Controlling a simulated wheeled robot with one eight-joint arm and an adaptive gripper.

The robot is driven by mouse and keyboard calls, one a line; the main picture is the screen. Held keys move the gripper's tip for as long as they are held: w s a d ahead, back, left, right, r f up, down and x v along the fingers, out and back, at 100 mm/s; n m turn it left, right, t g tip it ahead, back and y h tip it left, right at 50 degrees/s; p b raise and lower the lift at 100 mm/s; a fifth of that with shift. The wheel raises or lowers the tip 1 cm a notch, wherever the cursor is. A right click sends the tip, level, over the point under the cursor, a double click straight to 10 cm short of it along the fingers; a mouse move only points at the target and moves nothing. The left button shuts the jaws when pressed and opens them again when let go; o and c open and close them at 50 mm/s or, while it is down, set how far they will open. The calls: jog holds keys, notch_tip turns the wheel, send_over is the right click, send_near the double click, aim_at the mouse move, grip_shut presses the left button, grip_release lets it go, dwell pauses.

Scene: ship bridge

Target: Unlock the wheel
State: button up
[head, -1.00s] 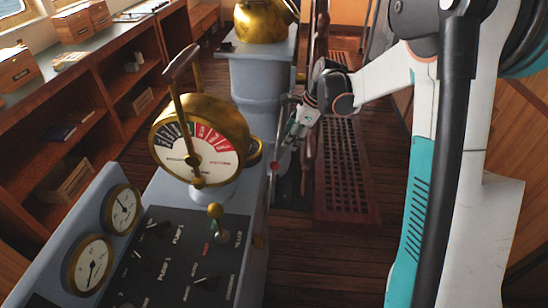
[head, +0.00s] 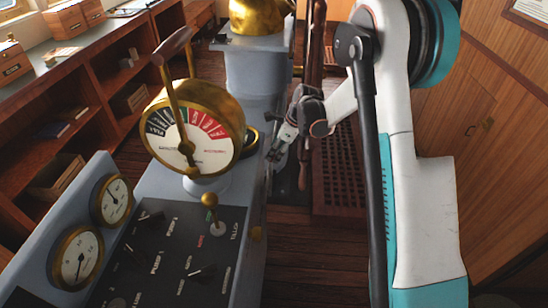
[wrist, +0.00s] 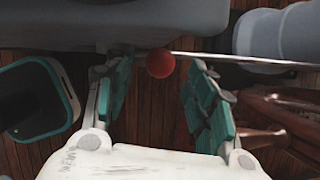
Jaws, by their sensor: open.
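A red ball knob (wrist: 160,63) on a thin metal rod (wrist: 250,59) shows in the wrist view, between the tips of my gripper (wrist: 160,76). My gripper is open, with one teal-padded finger on each side of the knob; I cannot tell whether either touches it. In the head view my gripper (head: 276,153) is low beside the console's right side, and the knob is not clearly seen. A dark wooden wheel (head: 313,55) appears nearly edge-on behind it. Its wooden spokes (wrist: 275,108) show at the right of the wrist view.
The grey console (head: 155,203) with a brass telegraph (head: 193,128), gauges and switches stands at the left. A grey pedestal (head: 252,75) with a brass top is behind it. A wooden grating (head: 340,175) lies on the floor. Wood-panelled wall (head: 510,130) is at the right.

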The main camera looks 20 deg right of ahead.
jog(key=shift+b+x, duration=0.3)
jog(key=shift+x, duration=1.05)
jog(key=shift+c, duration=0.3)
grip_shut()
